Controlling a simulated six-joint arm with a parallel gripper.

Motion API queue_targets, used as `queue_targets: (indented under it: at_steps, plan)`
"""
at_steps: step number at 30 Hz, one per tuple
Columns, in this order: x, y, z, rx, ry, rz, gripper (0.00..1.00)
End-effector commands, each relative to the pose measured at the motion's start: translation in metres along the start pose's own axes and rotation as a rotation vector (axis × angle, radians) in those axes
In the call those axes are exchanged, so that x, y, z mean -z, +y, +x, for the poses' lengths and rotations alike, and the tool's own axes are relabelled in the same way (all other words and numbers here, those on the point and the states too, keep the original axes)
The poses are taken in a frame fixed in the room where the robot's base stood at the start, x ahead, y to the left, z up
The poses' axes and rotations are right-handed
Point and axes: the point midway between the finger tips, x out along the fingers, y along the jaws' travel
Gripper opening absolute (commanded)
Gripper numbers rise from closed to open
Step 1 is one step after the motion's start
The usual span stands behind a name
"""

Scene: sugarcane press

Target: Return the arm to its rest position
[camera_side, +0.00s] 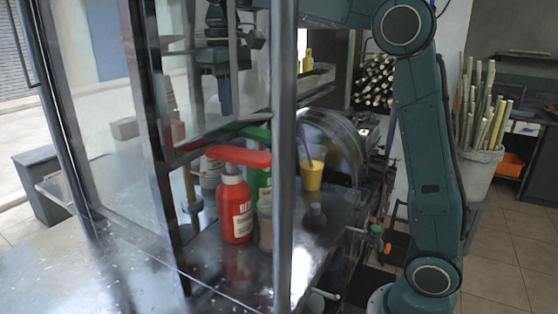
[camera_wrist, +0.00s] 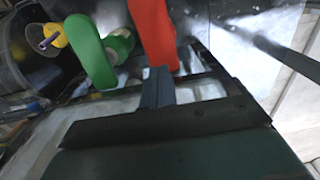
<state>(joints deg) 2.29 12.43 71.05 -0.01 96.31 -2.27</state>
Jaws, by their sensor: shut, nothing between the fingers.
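My gripper (camera_side: 225,108) points down behind the glass in the side view, at the upper left of the counter. It hangs above the bottles and is clear of them. In the wrist view its closed fingers (camera_wrist: 158,78) are together with nothing held. My arm reaches across from the right, with its upper link high in the side view.
Below stand a red bottle (camera_side: 235,208) and a green bottle (camera_side: 259,180). A yellow cup (camera_side: 311,176) with a purple straw stands to their right, by the press wheel (camera_side: 335,145). Metal posts (camera_side: 284,160) frame the stall. A cane bucket (camera_side: 478,172) stands right.

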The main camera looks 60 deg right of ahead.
Motion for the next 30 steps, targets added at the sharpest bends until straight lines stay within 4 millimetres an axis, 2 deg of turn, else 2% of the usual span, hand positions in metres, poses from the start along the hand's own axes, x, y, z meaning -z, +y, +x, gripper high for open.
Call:
queue_targets:
  at_steps: [8,14,23,30]
  plan:
    - [-0.027,-0.003,-0.001,-0.002,0.055,0.0,0.0]
    - [-0.064,-0.006,0.005,-0.004,0.128,0.0,0.0]
    - [-0.122,-0.011,0.028,-0.005,0.242,-0.001,0.0]
    - [-0.168,-0.014,0.058,-0.004,0.334,-0.001,0.0]
